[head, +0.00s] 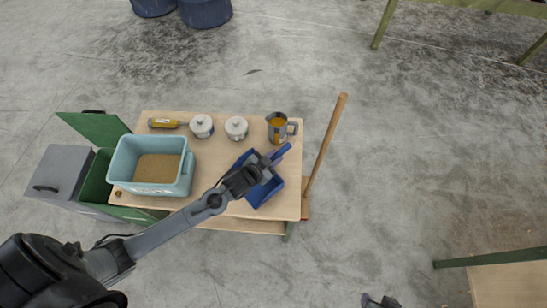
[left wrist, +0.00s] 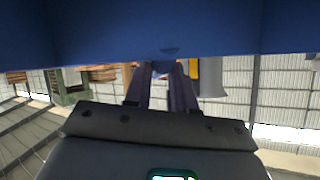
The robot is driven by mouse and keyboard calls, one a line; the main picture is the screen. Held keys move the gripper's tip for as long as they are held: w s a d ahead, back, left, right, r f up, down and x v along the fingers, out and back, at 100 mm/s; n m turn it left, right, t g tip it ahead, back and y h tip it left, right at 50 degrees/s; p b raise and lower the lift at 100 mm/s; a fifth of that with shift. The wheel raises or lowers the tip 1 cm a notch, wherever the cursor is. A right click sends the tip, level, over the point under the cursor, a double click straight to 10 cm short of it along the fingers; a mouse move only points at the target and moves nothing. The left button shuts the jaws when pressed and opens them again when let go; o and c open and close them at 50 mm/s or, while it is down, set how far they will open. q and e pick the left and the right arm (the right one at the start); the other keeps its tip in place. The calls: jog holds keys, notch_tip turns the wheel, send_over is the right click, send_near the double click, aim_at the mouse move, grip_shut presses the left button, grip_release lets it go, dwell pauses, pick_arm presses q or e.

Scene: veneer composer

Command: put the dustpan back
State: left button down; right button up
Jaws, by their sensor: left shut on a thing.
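The blue dustpan (head: 267,193) is at the right end of the wooden bench top in the head view, with its handle pointing up and right. My left gripper (head: 267,166) is over it and shut on it near the handle. In the left wrist view the dustpan (left wrist: 160,30) fills the top as a blue band, and the two fingers of my left gripper (left wrist: 161,90) reach up to it. I cannot tell whether the dustpan touches the bench top. A small dark part at the bottom edge of the head view may be my right gripper (head: 380,301); its jaws are unclear.
The bench top (head: 225,158) holds a light-blue bin (head: 121,164) of brown grains, two lidded pots (head: 236,127), a metal jug (head: 277,128) and a yellow-handled tool (head: 163,123). A broom (head: 326,140) leans at the right edge. A green cabinet with an open lid (head: 97,127) stands left.

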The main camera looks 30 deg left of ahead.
pick_arm(q)
jog(key=c, duration=0.9)
grip_release()
jog(key=shift+c, duration=0.2)
jog(key=shift+s+r, duration=0.2)
jog(key=s+r+n+g+p, duration=0.1)
jog(key=s+r+g, duration=0.3)
jog(key=s, duration=0.7)
jog(key=s+d+r+n+g+y, duration=0.1)
jog(key=s+r+g, duration=0.4)
jog(key=s, duration=0.7)
jog(key=shift+d+r+p, duration=0.15)
jog(key=shift+d+p, duration=0.15)
jog(key=shift+p, duration=0.05)
